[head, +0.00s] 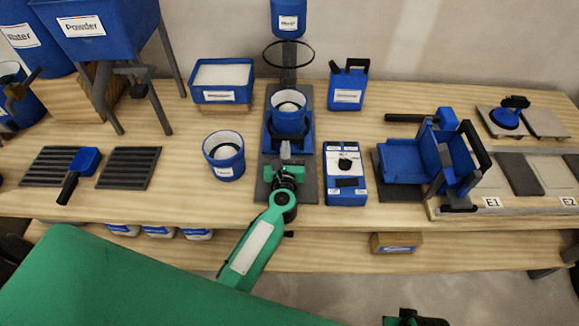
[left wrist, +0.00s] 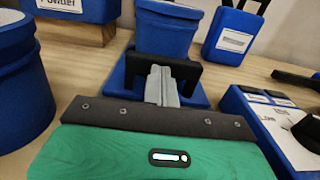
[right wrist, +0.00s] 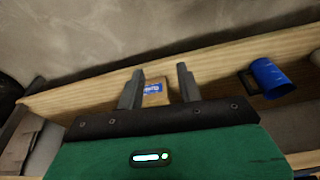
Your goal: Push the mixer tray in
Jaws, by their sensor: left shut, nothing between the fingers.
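The blue mixer tray (head: 300,146) sits on the dark mixer base plate (head: 268,192), under the mixer post, with a blue bucket (head: 289,118) standing on it. In the left wrist view the tray (left wrist: 197,98) has a black handle (left wrist: 190,72) at its front. My left gripper (head: 286,154) is shut and empty, its grey fingertips at the tray's front edge. In the left wrist view the fingertips (left wrist: 162,82) overlap the handle; I cannot tell if they touch. My right gripper (right wrist: 160,80) is open and empty, low in front of the table; it barely shows in the head view (head: 413,318).
A blue bucket (head: 224,155) stands left of the base plate, and a blue control box (head: 345,174) stands close on its right. A blue tub (head: 222,80) and a blue jug (head: 348,84) flank the mixer behind. A small cardboard box (head: 396,243) lies on the lower shelf.

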